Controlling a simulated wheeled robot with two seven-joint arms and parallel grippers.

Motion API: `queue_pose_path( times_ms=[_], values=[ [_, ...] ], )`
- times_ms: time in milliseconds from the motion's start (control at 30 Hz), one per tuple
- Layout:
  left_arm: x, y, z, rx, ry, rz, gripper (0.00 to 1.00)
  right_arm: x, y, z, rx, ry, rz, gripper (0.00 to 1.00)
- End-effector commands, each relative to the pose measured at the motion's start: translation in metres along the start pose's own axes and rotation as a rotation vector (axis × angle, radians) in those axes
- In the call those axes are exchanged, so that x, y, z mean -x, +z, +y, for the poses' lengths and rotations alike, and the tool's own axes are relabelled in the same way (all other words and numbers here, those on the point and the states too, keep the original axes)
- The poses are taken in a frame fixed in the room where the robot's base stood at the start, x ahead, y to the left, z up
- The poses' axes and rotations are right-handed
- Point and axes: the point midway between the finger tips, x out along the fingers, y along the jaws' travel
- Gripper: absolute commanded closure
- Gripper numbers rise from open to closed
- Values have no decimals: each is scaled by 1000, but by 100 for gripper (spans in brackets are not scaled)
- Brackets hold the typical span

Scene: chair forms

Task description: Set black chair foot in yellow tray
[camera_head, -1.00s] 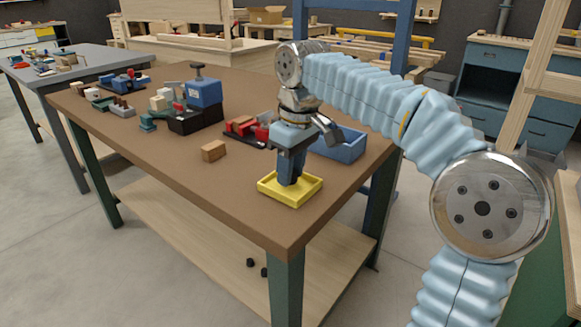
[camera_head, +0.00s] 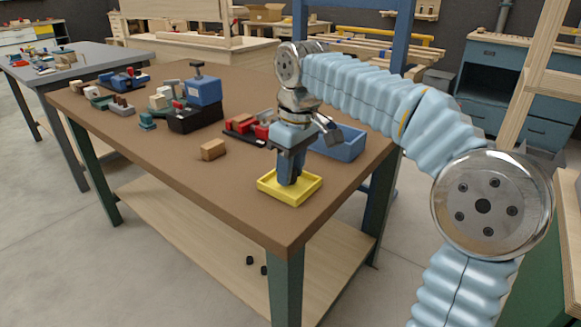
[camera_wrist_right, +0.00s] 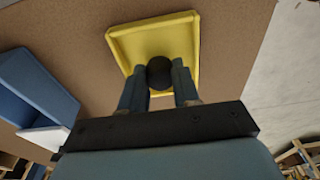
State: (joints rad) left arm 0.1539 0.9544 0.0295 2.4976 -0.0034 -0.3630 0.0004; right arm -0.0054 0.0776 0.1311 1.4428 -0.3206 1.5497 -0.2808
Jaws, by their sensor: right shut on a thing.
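The yellow tray (camera_head: 308,189) sits near the front corner of the brown table. My right gripper (camera_head: 290,180) points down into it from above. In the right wrist view, a round black chair foot (camera_wrist_right: 160,72) sits between the fingertips of my right gripper (camera_wrist_right: 159,80), which are shut on it. Behind it the floor and walls of the yellow tray (camera_wrist_right: 140,42) show. The fingers hide the foot in the head view. I cannot tell whether the foot touches the tray floor. My left gripper is not in view.
A blue bin (camera_head: 342,146) stands close behind my right gripper. Red parts on a black base (camera_head: 250,128) and a wooden block (camera_head: 213,150) lie to the left. Two small black pieces (camera_head: 257,265) lie on the lower shelf. The table between the wooden block and the tray is clear.

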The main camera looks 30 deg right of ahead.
Motion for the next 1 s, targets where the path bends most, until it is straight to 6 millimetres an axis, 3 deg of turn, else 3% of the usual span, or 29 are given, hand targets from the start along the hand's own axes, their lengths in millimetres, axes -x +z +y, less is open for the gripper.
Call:
queue_pose_path(
  times_ms=[433,467,600,633,833,933,1000],
  values=[
    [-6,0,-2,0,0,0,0,-10,1,0,0,0,1,97],
    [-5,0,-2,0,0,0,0,-9,1,0,0,0,1,64],
    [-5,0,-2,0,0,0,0,-9,1,0,0,0,0,43],
    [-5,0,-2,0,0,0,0,-9,1,0,0,0,0,39],
    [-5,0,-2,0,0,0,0,-9,1,0,0,0,0,39],
    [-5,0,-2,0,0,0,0,-9,1,0,0,0,0,25],
    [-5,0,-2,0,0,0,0,-9,1,0,0,0,0,25]
  ],
)
